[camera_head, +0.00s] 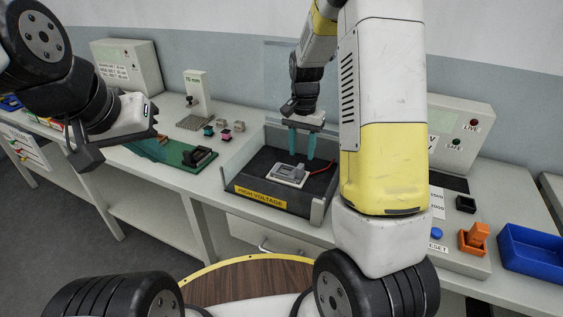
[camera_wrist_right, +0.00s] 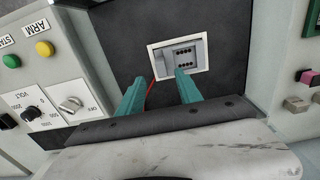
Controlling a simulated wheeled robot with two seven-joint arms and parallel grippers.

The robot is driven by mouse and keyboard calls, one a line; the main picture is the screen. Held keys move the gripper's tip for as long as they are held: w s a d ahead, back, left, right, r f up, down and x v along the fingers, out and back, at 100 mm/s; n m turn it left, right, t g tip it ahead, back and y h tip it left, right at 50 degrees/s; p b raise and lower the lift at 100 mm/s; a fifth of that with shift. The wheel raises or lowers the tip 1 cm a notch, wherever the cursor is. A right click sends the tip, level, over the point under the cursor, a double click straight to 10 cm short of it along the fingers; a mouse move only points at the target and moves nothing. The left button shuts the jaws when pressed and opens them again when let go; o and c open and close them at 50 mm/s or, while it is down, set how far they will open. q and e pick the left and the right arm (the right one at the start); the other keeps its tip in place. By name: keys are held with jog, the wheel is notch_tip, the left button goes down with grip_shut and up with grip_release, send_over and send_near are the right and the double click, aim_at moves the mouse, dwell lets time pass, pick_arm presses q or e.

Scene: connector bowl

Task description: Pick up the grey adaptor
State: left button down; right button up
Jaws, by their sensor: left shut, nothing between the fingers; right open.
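A grey block (camera_head: 292,171), which looks like the adaptor, sits on a white plate (camera_head: 287,181) in the dark tray marked HIGH VOLTAGE (camera_head: 262,197). In the right wrist view the block (camera_wrist_right: 180,58) shows dark holes and lies within the white frame. My right gripper (camera_head: 301,152) is open above the tray, its teal fingers (camera_wrist_right: 160,82) pointing down towards the block, apart from it and with nothing between them. My left gripper (camera_head: 152,122) is shut and empty, above the bench at the left.
Small pink and grey-beige blocks (camera_head: 222,122) lie on the bench behind the tray's left side. A green board (camera_head: 172,151) is left of the tray. A red wire (camera_head: 322,168) runs from the plate. A control panel (camera_head: 455,250) and blue bin (camera_head: 530,250) are at right.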

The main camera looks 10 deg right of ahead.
aim_at(300, 165)
notch_tip(300, 165, down, 6)
jog(key=shift+w+a+f, duration=0.1)
jog(key=shift+f, duration=0.15)
jog(key=shift+c, duration=0.2)
grip_shut()
